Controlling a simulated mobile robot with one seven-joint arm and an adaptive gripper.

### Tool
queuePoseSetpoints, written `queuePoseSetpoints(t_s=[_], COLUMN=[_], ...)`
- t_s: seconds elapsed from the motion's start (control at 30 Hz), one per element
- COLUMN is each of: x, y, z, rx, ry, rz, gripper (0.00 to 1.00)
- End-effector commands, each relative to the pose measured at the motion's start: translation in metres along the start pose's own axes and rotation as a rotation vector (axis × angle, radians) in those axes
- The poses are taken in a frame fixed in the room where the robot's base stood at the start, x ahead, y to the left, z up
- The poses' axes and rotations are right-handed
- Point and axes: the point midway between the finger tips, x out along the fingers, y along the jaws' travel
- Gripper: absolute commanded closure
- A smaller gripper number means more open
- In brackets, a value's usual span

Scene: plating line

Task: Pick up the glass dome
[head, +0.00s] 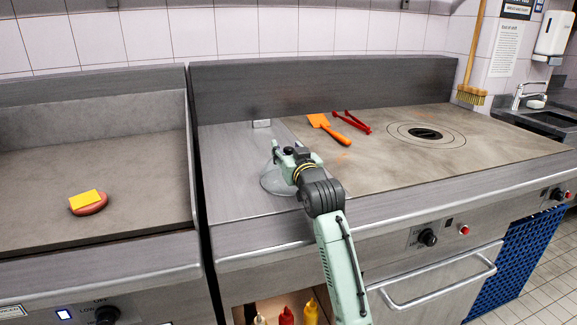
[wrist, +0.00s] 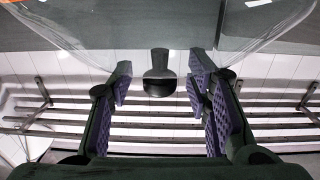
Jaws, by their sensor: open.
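The clear glass dome (head: 270,186) stands on the steel surface left of the hot plate, partly hidden by my gripper and arm. In the wrist view the dome's glass (wrist: 75,38) fills the upper part, and its dark knob (wrist: 159,80) points down into the picture. My gripper (head: 284,151) is over the dome in the head view. In the wrist view my gripper (wrist: 161,76) is open, its purple-padded fingers on either side of the knob with visible gaps. I cannot tell whether the knob is fully between the pads in depth.
An orange spatula (head: 335,130) and red tongs (head: 352,122) lie behind and right of my gripper. A patty with a yellow slice (head: 87,202) sits on the left griddle. A raised steel divider (head: 191,150) separates the griddles. Bottles (head: 286,316) stand below the counter.

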Motion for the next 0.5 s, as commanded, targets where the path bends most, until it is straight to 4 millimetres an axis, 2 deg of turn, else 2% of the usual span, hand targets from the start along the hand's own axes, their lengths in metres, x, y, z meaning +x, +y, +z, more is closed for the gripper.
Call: queuePoseSetpoints(t_s=[0.07, 0.5], x=[-0.0002, -0.0005], y=[0.0000, 0.0000], z=[0.0002, 0.0000], rx=[0.000, 0.000], ry=[0.000, 0.000], rz=[0.000, 0.000], gripper=[0.55, 0.84])
